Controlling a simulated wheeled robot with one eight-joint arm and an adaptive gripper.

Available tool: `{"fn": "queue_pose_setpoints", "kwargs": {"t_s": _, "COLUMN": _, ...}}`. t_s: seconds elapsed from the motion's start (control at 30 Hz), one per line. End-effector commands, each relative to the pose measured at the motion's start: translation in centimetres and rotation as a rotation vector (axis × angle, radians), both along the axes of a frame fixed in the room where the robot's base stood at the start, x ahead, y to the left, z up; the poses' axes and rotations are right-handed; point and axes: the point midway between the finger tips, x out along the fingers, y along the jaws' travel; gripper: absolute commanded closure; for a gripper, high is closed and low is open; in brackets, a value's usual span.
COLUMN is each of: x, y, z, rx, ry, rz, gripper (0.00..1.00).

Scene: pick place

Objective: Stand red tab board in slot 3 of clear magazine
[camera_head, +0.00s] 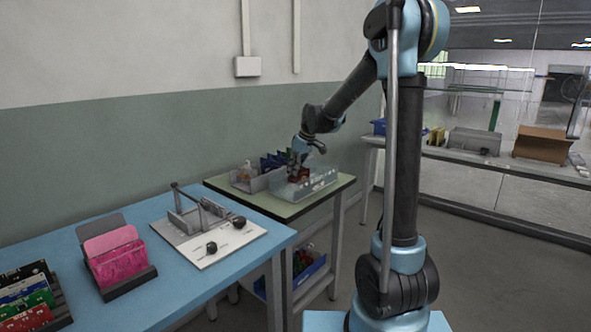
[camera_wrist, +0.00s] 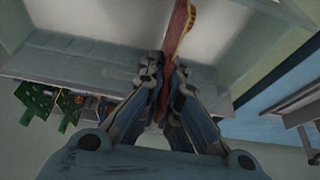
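My gripper (camera_head: 302,158) reaches down over the clear magazine (camera_head: 318,186) on the green-topped table. The red tab board (camera_head: 297,174) is below the fingers, within the magazine's outline. In the wrist view my gripper (camera_wrist: 165,75) has its fingers closed on both sides of the red tab board (camera_wrist: 180,28), which shows a yellowish edge. The pale walls and floor of a box-like holder, seemingly the clear magazine (camera_wrist: 75,62), lie beyond the fingers. The slot numbers are too small to read, and I cannot tell whether the board's lower edge is inside a slot.
A grey bin (camera_head: 243,181) with blue and other items stands just left of the magazine. Green boards (camera_wrist: 36,98) show at the left in the wrist view. A blue table (camera_head: 190,285) in front carries a fixture (camera_head: 208,228), pink boards (camera_head: 118,258) and a rack of boards.

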Motion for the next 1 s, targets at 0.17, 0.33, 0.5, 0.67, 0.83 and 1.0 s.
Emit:
{"fn": "queue_pose_setpoints", "kwargs": {"t_s": 0.17, "x": 0.0, "y": 0.0, "z": -0.55, "rx": 0.0, "ry": 0.0, "rz": 0.0, "gripper": 1.0}}
{"fn": "queue_pose_setpoints", "kwargs": {"t_s": 0.33, "x": -0.01, "y": 0.0, "z": -0.63, "rx": 0.0, "ry": 0.0, "rz": 0.0, "gripper": 1.0}}
{"fn": "queue_pose_setpoints", "kwargs": {"t_s": 0.5, "x": -0.01, "y": -0.01, "z": -0.63, "rx": 0.0, "ry": 0.0, "rz": 0.0, "gripper": 0.77}}
{"fn": "queue_pose_setpoints", "kwargs": {"t_s": 0.67, "x": -0.01, "y": -0.01, "z": -0.63, "rx": 0.0, "ry": 0.0, "rz": 0.0, "gripper": 0.72}}
{"fn": "queue_pose_setpoints", "kwargs": {"t_s": 0.83, "x": -0.01, "y": -0.01, "z": -0.63, "rx": 0.0, "ry": 0.0, "rz": 0.0, "gripper": 0.6}}
{"fn": "queue_pose_setpoints", "kwargs": {"t_s": 1.0, "x": -0.01, "y": -0.01, "z": -0.63, "rx": 0.0, "ry": 0.0, "rz": 0.0, "gripper": 0.55}}
